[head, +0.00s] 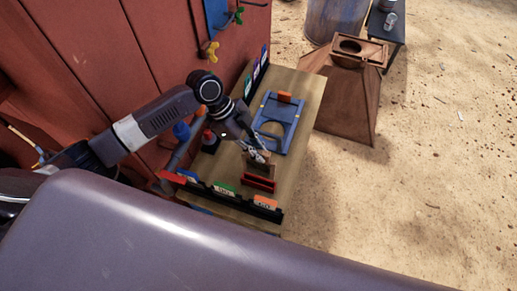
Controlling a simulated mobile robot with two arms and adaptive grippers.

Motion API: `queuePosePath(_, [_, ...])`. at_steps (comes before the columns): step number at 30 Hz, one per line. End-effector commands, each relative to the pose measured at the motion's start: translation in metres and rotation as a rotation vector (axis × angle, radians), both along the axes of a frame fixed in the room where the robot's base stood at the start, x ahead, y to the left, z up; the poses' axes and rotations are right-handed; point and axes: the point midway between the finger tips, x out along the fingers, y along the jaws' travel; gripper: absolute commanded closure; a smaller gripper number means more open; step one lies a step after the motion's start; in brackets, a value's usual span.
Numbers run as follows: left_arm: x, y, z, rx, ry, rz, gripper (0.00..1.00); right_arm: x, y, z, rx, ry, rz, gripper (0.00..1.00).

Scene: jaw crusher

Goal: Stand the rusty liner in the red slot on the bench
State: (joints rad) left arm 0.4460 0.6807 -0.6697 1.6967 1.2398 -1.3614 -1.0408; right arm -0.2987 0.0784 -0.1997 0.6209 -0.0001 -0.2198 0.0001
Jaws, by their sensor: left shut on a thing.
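My left gripper (259,155) reaches in from the left over the bench and points down. It is shut on the rusty liner (262,169), a small brown plate that is partly hidden by the fingers. The red slot (258,184) is on the bench just below the liner in the picture, near the front edge. The liner is right beside or over the slot; I cannot tell whether it touches it. My right gripper is not in view.
The wooden bench (308,100) carries a blue frame (273,122) behind the gripper. A black rack with coloured tabs (224,190) runs along the front edge. A red wall (150,40) stands at left. A rusty hopper (348,95) stands right of the bench, on open sand.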

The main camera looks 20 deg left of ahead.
Motion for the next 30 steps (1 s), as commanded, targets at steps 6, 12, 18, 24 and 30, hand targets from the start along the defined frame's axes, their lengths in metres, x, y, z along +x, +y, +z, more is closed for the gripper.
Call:
queuePosePath(6, [0.001, -0.001, -0.001, -0.004, -0.003, 0.0, 1.0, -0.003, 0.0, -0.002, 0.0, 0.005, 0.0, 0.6])
queuePosePath(12, [0.001, -0.001, -0.006, -0.003, -0.003, 0.001, 1.0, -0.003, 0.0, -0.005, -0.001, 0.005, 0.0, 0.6])
queuePosePath(18, [0.001, -0.001, -0.013, -0.003, -0.003, 0.001, 1.0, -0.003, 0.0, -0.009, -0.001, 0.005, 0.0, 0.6])
queuePosePath(24, [0.001, -0.001, -0.019, -0.003, -0.003, 0.001, 1.0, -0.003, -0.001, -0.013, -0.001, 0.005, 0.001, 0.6])
queuePosePath(30, [0.001, -0.001, -0.025, -0.003, -0.003, 0.001, 1.0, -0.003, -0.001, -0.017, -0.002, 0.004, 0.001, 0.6])
